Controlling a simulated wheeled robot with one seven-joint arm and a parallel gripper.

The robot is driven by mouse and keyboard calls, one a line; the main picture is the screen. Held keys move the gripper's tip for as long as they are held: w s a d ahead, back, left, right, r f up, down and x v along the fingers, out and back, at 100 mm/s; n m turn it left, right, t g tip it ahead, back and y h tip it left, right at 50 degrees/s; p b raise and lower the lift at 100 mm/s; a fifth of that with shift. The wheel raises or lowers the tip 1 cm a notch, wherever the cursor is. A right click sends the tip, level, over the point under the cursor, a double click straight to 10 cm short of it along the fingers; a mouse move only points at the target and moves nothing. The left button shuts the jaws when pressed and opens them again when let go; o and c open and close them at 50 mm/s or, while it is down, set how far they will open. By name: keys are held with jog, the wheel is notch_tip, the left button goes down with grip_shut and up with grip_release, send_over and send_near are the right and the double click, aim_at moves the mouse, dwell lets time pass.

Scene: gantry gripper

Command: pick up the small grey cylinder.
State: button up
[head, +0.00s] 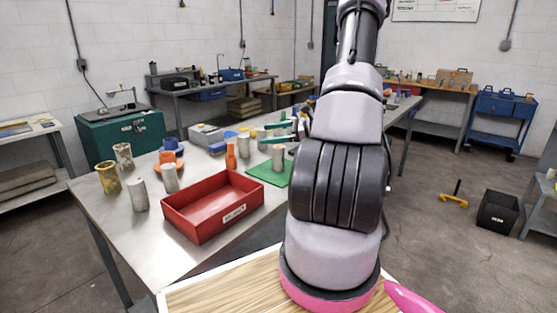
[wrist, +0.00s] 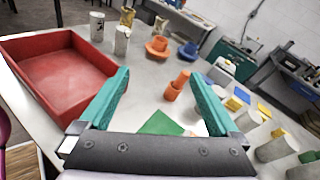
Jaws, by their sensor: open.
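Several grey cylinders are in view, and I cannot tell for sure which one is the small one. Two plain ones, a cylinder (head: 138,195) and a shorter-looking cylinder (head: 171,178), stand left of the red tray; the wrist view shows them at upper left, a cylinder (wrist: 97,27) and another (wrist: 122,40). Another grey cylinder (head: 278,158) stands by the green mat (head: 262,174), below my gripper (head: 266,134). My gripper is open, its teal fingers above the table; in the wrist view (wrist: 160,76) nothing is between the fingertips. Its body hides part of the mat there.
The red tray (head: 166,209) stands at the table's front. Orange stacked parts (head: 231,155), a yellow-brown cup (head: 108,178) and an orange dish (wrist: 157,49) stand nearby. Grey cylinders with yellow tops (wrist: 272,148) crowd the wrist view's right. Bare table lies between tray and orange parts.

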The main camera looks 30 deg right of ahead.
aim_at(278, 151)
jog(key=d+f+m+t+h, duration=0.1)
jog(key=d+f+m+t, duration=0.1)
jog(key=d+f, duration=0.1)
jog(key=d+f+m+t+h, duration=0.1)
jog(key=d+f+m+t, duration=0.1)
jog(key=d+f+m, duration=0.1)
jog(key=d+f+m+t+h, duration=0.1)
jog(key=d+f+m+t, duration=0.1)
jog(key=d+f, duration=0.1)
jog(key=shift+d+f+h, duration=0.3)
jog(key=shift+d+h, duration=0.1)
jog(key=shift+d, duration=0.5)
jog(key=shift+w+f+m, duration=0.15)
jog(key=shift+w+m, duration=0.15)
jog(key=x, duration=0.4)
jog(key=shift+w+a, duration=0.1)
jog(key=shift+w, duration=0.15)
jog(key=x, duration=0.5)
jog(key=shift+w+a, duration=0.15)
jog(key=shift+a, duration=0.25)
jog(key=shift+c, duration=0.4)
grip_shut()
